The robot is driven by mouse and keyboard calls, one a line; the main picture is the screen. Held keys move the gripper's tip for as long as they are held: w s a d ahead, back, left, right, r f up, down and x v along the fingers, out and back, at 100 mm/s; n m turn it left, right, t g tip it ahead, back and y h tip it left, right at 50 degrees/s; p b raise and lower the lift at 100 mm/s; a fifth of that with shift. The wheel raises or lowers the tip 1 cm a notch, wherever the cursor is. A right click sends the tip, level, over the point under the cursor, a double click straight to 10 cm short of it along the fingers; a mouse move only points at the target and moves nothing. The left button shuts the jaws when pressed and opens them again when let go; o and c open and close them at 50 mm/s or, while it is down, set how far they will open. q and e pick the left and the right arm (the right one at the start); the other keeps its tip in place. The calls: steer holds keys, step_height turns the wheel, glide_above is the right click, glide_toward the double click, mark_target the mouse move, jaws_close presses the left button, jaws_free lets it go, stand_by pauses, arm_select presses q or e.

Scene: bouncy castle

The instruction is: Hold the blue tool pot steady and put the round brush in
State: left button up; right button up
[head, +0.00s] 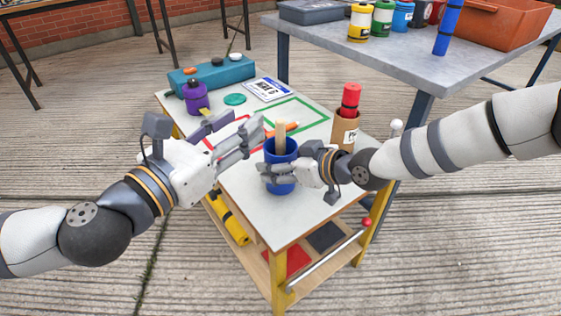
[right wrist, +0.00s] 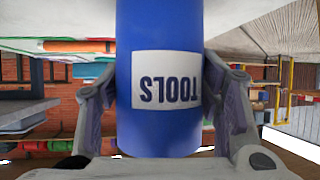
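The blue tool pot (head: 281,178) stands upright near the front of the white-topped cart. In the right wrist view the pot (right wrist: 160,115) fills the middle, its white "TOOLS" label upside down. My right gripper (head: 279,176) has its fingers on both sides of the pot, shut on it. A pale wooden stick (head: 280,134) stands upright in the pot. It may be the round brush, but its lower end is hidden inside. My left gripper (head: 262,133) is just left of the stick, above the cart. Its fingers look apart, with nothing between them.
Behind the pot are an orange-tipped object (head: 292,126) and a brown holder (head: 344,130) with a red roll (head: 350,100). A purple pot (head: 196,98), teal case (head: 212,76) and label card (head: 265,90) sit farther back. A grey table (head: 420,65) stands behind right.

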steer(key=shift+o, duration=1.4)
